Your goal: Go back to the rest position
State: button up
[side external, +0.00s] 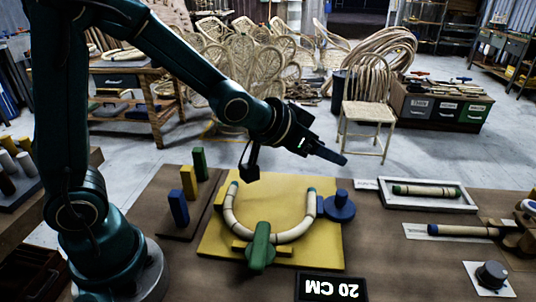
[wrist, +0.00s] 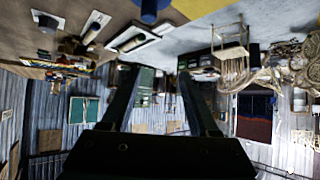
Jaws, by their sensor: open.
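My gripper (side external: 328,153) is raised above the far side of the workbench, pointing to the right and slightly down. In the wrist view its two fingers (wrist: 158,75) stand apart with nothing between them. A pale rattan rod (side external: 296,232) bent into a U lies on the yellow board (side external: 215,255), with green marks at its ends. A green clamp lever (side external: 260,245) lies across the bottom of the U. A blue round knob (side external: 339,208) sits beside the right leg. My gripper is apart from all of these.
Blue (side external: 178,208), yellow (side external: 189,182) and green (side external: 200,164) blocks stand on the left. A white tray (side external: 460,206) holds a rod on the right. A "20 CM" display (side external: 331,288) is in front. A rattan chair (side external: 368,105) stands behind the bench. Air around my gripper is clear.

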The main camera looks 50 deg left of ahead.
jog(key=s+a+r+n+y, duration=0.1)
jog(key=s+a+r, duration=0.2)
jog(key=s+r, duration=0.55)
jog(key=s+f+g, duration=0.2)
jog(key=s+f, duration=0.1)
jog(key=s, duration=0.3)
jog(key=s+f+g, duration=0.3)
jog(key=s, duration=0.4)
jog(key=shift+a+f, duration=0.2)
jog(key=shift+f, duration=0.2)
